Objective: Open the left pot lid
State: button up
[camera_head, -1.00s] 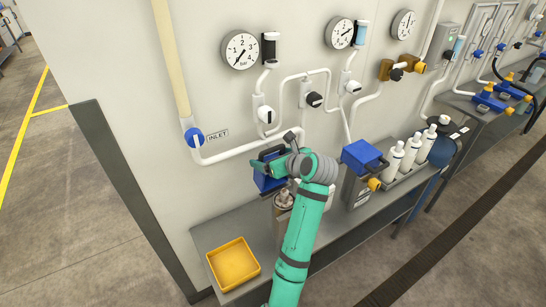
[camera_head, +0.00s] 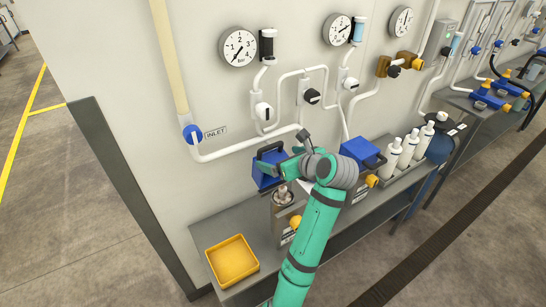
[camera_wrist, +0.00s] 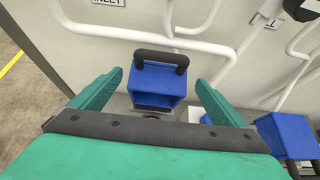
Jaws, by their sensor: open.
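The left pot is a grey metal box (camera_head: 284,222) with a yellow knob on its front. Its blue lid (camera_head: 265,171), with a black handle, stands tipped up at the back, on the wall side. A silver fitting (camera_head: 284,195) shows at the pot's uncovered top. In the wrist view the lid (camera_wrist: 158,84) is ahead, between the finger directions, its handle at the top. My gripper (camera_wrist: 158,84) is open and empty, with a finger to each side and no visible contact with the handle. In the head view my wrist partly hides the pot's right side.
The right pot's blue lid (camera_head: 361,152) sits flat on its box. White bottles (camera_head: 408,149) stand to its right. A yellow tray (camera_head: 233,262) lies at the bench's left end. White pipes (camera_head: 240,152) run along the wall just behind the lid.

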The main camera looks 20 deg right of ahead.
jog(key=v, duration=0.3)
jog(key=shift+s+d+r, duration=0.1)
jog(key=shift+d+r, duration=0.05)
dwell(0.3)
